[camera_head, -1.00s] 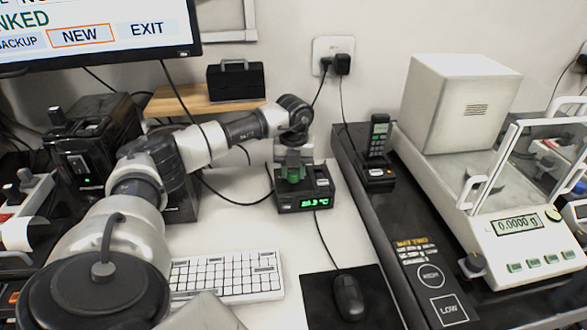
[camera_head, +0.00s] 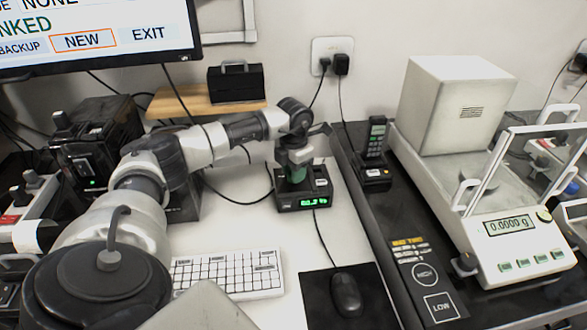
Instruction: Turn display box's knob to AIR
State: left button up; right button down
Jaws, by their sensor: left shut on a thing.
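The display box (camera_head: 314,201) is a small black box with a lit green readout, standing on the white table past the keyboard. My left gripper (camera_head: 296,174) reaches down onto the box's top from above and behind. It is shut on the green knob (camera_head: 296,176), which is mostly hidden between the fingers. The knob's setting cannot be read, and the readout is too small to tell. My right gripper is not in view.
A white keyboard (camera_head: 228,274) and a black mouse (camera_head: 347,294) on a dark mat lie in front of the box. A black cable (camera_head: 322,232) runs from the box to the mouse area. A phone in its cradle (camera_head: 375,156) and a balance (camera_head: 512,232) stand at right.

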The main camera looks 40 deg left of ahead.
pick_arm(q)
jog(key=m, duration=1.2)
jog(key=shift+r, duration=0.1)
jog(key=shift+m, duration=0.3)
dwell(0.3)
jog(key=o, duration=0.9)
jog(key=shift+o, duration=0.2)
notch_tip(320, 180, up, 11)
